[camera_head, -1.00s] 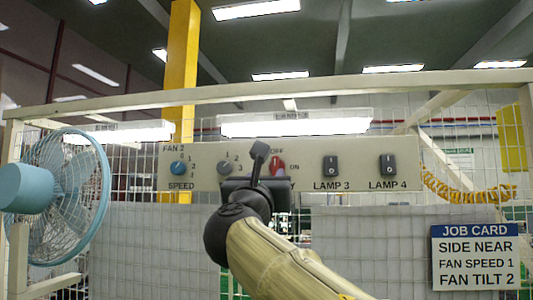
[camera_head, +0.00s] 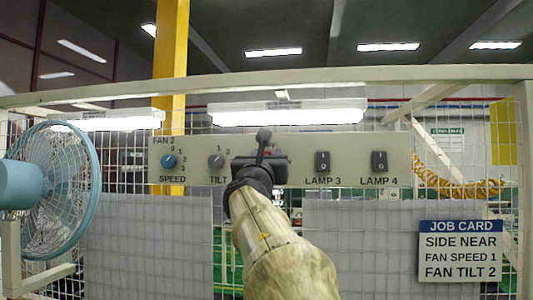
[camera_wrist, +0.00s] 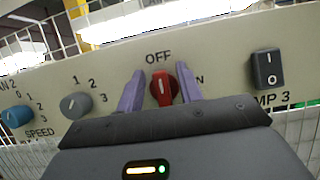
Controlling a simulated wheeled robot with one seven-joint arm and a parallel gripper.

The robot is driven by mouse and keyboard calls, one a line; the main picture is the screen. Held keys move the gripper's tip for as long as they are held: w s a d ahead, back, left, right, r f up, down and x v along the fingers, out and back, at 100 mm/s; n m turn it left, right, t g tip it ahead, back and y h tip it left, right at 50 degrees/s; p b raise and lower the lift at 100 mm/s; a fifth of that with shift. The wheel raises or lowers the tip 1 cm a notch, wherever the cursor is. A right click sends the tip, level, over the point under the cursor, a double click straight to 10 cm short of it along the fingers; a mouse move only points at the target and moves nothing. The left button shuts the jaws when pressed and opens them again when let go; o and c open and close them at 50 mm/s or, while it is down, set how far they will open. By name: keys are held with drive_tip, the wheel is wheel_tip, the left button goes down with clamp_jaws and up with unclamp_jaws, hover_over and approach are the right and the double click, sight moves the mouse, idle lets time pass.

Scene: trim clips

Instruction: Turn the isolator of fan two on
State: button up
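The red isolator knob (camera_wrist: 163,88) is on the beige panel (camera_head: 300,143), with OFF above it and a partly covered ON at its right. Its handle points roughly up towards OFF. My gripper (camera_wrist: 160,72) is at the panel, its two purple fingers apart on either side of the knob. I cannot tell whether they touch it. In the head view my gripper (camera_head: 262,160) hides the knob and its labels. The blue speed knob (camera_head: 168,161) and grey tilt knob (camera_head: 216,161) are to the left, under the FAN 2 label.
The lamp 3 switch (camera_head: 323,161) is close to the right of my gripper, with the lamp 4 switch (camera_head: 379,161) beyond. A blue fan (camera_head: 55,185) stands at the left. A job card (camera_head: 460,250) reads side near, fan speed 1, fan tilt 2.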

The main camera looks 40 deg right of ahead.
clamp_jaws()
drive_tip(key=shift+f, duration=0.15)
